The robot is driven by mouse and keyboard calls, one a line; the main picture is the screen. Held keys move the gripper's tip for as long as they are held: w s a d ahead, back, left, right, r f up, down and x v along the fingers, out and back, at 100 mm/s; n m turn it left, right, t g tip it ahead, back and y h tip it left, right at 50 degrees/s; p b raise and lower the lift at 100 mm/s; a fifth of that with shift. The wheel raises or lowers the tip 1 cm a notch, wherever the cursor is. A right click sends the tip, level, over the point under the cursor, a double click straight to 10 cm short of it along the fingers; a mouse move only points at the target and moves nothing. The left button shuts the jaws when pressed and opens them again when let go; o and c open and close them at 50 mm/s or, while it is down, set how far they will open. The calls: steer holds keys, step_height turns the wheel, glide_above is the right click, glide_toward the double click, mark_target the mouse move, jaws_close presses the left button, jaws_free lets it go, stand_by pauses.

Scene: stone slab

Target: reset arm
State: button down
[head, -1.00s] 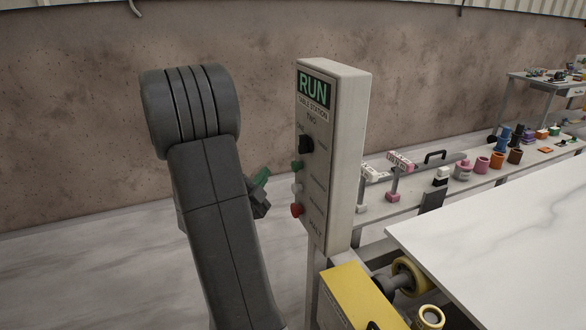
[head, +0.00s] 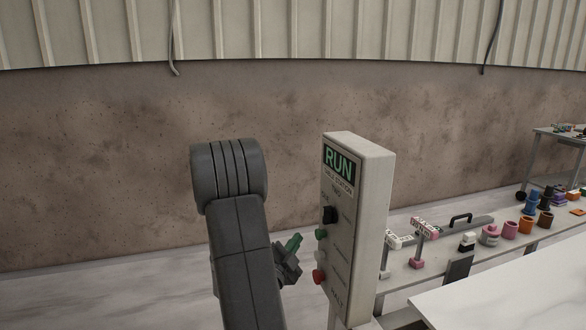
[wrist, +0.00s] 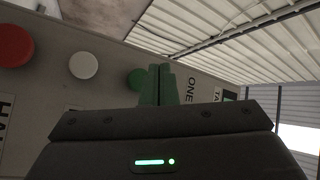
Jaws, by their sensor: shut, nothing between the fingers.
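My gripper (head: 293,242) is beside the left edge of the control box in the head view, partly hidden behind my dark arm. Its green fingers (wrist: 158,86) are together and empty in the wrist view, pointing up past the box's face. The pale control box (head: 362,215) stands upright with a green RUN display (head: 339,160), a black knob (head: 329,215), and green, white and red buttons. In the wrist view the red button (wrist: 13,46) and white button (wrist: 83,65) are left of the fingers. The green button (wrist: 137,79) is just beside them; I cannot tell whether they touch.
A white marble-like slab (head: 515,298) fills the lower right. Another table (head: 562,138) stands far right. Open floor (head: 90,300) lies left of my arm.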

steer(key=shift+r+p, duration=0.25)
steer(key=shift+p, duration=0.2)
steer(key=s+a+b, duration=0.2)
steer(key=a, duration=0.4)
steer(key=shift+f, duration=0.25)
steer(key=shift+d, duration=0.15)
steer(key=d+b, duration=0.1)
steer(key=d, duration=0.1)
steer(key=w+d+b, duration=0.2)
steer(key=d, duration=0.1)
steer(key=shift+d+f, duration=0.25)
steer(key=shift+d, duration=0.05)
steer(key=shift+b, duration=0.5)
